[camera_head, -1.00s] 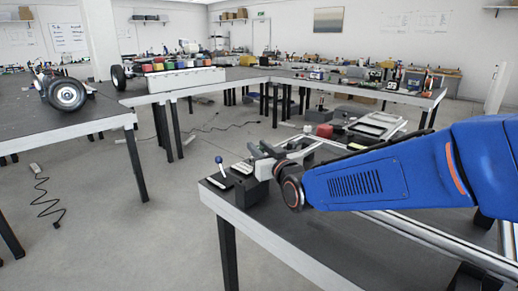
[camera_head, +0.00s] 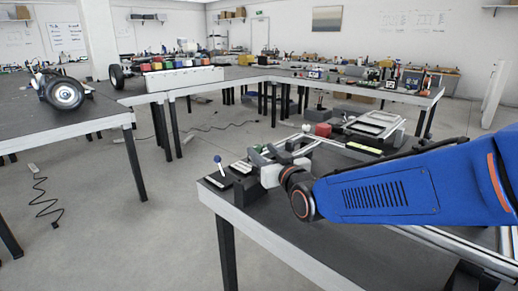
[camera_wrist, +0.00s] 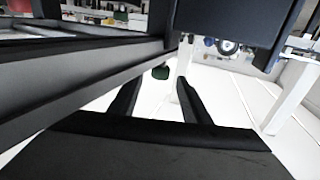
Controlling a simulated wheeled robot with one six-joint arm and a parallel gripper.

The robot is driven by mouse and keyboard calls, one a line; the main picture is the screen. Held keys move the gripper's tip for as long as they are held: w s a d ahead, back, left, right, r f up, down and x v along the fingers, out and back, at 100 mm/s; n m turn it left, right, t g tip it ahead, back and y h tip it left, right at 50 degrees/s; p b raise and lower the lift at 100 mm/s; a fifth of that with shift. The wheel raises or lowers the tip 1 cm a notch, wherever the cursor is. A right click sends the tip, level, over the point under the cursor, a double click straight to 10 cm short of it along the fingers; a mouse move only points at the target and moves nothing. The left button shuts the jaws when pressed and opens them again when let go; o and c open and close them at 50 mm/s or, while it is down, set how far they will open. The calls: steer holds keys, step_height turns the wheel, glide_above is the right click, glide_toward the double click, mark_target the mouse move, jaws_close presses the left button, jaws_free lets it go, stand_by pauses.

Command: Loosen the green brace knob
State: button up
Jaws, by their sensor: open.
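The green brace knob (camera_wrist: 161,72) is a small dark green piece in the wrist view, just beyond my fingertips and roughly centred between them. My gripper (camera_wrist: 158,82) is open, with its two black fingers apart and nothing between them. I see no contact between fingers and knob. In the head view my gripper (camera_head: 266,163) is small and partly blocked by my wrist, above the near table's far-left corner. I cannot make out the knob in the head view.
In the wrist view a long dark beam (camera_wrist: 85,88) runs close along the left, and a dark box-shaped part (camera_wrist: 240,22) hangs at upper right. In the head view a blue-topped lever (camera_head: 218,160) stands on the table corner. Metal rails (camera_head: 440,238) lie on the near table.

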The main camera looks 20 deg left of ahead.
steer(key=v, duration=1.3)
steer(key=shift+s+d, duration=0.15)
steer(key=shift+s, duration=0.1)
